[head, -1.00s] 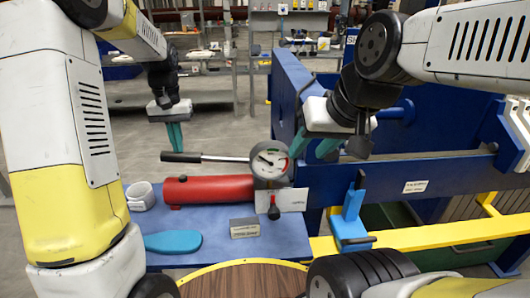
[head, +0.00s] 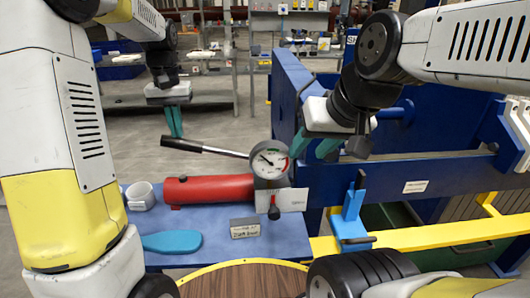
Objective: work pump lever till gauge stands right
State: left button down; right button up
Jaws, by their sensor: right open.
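The pump lever (head: 212,149), a metal rod with a black grip, slopes up to the left from beside the gauge. My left gripper (head: 174,124) has its teal fingers close together at the black grip, apparently shut on it; the fingertips are partly hidden by the grip. The round gauge (head: 269,160) has a white face with green and red marks on the right; its dark needle appears to point up-left, but its exact reading is too small to tell. The red pump cylinder (head: 208,190) lies below the lever. My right gripper (head: 313,147) is open and empty, just right of the gauge.
A blue clamp (head: 350,220) stands on the yellow rail. The blue press frame fills the right side.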

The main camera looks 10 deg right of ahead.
aim_at(178, 148)
pick_arm(q)
jog(key=f, duration=0.6)
jog(key=shift+a+f, duration=0.3)
jog(key=shift+a, duration=0.1)
jog(key=r, duration=0.3)
jog(key=d+r, duration=0.1)
jog(key=r, duration=0.6)
jog(key=shift+d, duration=0.25)
jog(key=f, duration=0.3)
jog(key=a+f, duration=0.1)
jog(key=f, duration=0.6)
jog(key=shift+a, duration=0.25)
jog(key=r, duration=0.3)
jog(key=d+r, duration=0.1)
jog(key=r, duration=0.6)
jog(key=shift+d, duration=0.25)
